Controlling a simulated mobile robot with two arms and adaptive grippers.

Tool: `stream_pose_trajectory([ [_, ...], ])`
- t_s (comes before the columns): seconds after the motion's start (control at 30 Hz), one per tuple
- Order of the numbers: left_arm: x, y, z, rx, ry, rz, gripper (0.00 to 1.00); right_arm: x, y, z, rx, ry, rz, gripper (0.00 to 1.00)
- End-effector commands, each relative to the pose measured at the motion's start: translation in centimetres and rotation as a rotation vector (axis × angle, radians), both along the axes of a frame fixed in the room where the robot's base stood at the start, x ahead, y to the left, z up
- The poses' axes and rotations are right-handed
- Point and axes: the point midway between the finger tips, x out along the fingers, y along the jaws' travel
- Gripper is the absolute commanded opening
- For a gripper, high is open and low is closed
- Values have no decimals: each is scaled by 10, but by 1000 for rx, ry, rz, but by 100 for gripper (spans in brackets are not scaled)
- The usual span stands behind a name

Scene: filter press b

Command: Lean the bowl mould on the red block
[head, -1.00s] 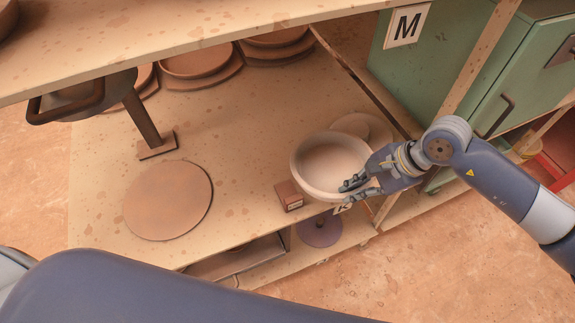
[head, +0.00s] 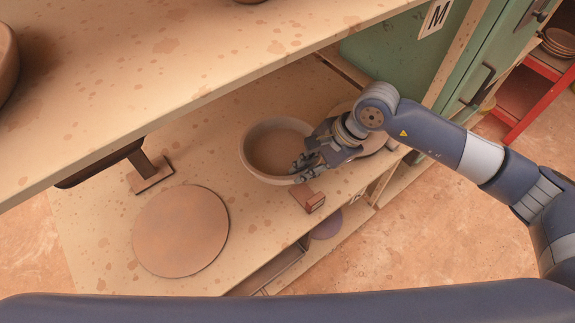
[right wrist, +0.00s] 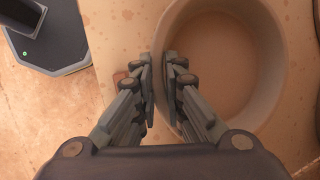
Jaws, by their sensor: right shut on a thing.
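The bowl mould (head: 268,150) is a wide, cream-coloured bowl over the lower shelf board, with its opening facing up towards the head camera. My right gripper (head: 305,165) is shut on its near right rim. In the right wrist view the fingers (right wrist: 163,75) straddle the wall of the bowl (right wrist: 225,70). The red block (head: 309,200) is a small brownish-red brick near the board's front edge, just in front of the bowl. It shows partly behind the fingers in the right wrist view (right wrist: 118,78). I cannot tell whether the bowl touches block or board. My left gripper is out of view.
A flat round clay-coloured disc (head: 181,231) lies on the board (head: 110,210) to the left. A dark post on a foot (head: 150,175) stands behind it. The upper shelf (head: 170,75) overhangs the back. A green cabinet (head: 385,50) stands at the right.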

Motion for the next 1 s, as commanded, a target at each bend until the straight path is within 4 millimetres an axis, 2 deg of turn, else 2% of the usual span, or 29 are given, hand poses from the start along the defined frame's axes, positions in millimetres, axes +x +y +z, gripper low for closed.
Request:
stream_pose_trajectory([
  [0.17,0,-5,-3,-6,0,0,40,1,0,-5,2,-3,-1,0],
  [0.47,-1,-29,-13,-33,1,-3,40,0,1,-28,2,-3,1,0],
  [0.8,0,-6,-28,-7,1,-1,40,0,0,-61,3,-2,0,0],
  [1.0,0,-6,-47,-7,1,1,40,1,0,-78,3,-4,1,0],
])
